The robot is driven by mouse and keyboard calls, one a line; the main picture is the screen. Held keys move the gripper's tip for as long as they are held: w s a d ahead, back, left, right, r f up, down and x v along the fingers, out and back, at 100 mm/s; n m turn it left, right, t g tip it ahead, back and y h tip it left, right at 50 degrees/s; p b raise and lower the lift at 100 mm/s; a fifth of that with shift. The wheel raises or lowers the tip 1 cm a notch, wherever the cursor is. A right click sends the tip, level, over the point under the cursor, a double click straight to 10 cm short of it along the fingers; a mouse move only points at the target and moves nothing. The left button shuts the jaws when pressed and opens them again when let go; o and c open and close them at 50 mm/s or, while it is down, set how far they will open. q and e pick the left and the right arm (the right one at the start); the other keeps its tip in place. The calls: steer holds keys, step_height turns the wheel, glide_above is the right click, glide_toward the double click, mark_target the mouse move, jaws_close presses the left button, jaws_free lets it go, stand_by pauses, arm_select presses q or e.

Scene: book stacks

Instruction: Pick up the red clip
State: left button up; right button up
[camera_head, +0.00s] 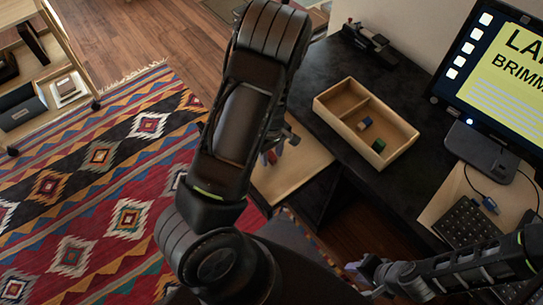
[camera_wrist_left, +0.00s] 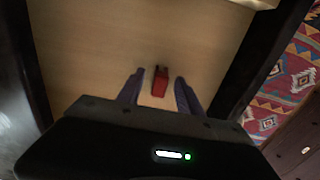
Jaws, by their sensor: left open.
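The red clip (camera_wrist_left: 160,82) lies on a pale wooden surface in the left wrist view, with its small dark end pointing away from my gripper. My left gripper (camera_wrist_left: 159,76) is open, with one finger on each side of the clip and a gap showing on both sides. In the head view my left gripper (camera_head: 277,150) is over the pale wooden surface (camera_head: 290,178), and a small red patch shows by its fingers. My right gripper (camera_head: 366,271) is low at the right in the head view; its jaws are too unclear to read.
A wooden tray (camera_head: 330,101) with a divider stands on the black desktop (camera_head: 335,66), holding a small green-blue block (camera_head: 364,123) and another small block (camera_head: 378,145). A monitor (camera_head: 500,75) and keyboard (camera_head: 465,225) are at the right. A patterned rug (camera_head: 100,155) covers the floor left.

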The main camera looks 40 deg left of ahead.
arm_select(q)
steer(key=shift+f, duration=0.1)
steer(key=shift+c, duration=0.4)
jaws_close()
stand_by(0.3)
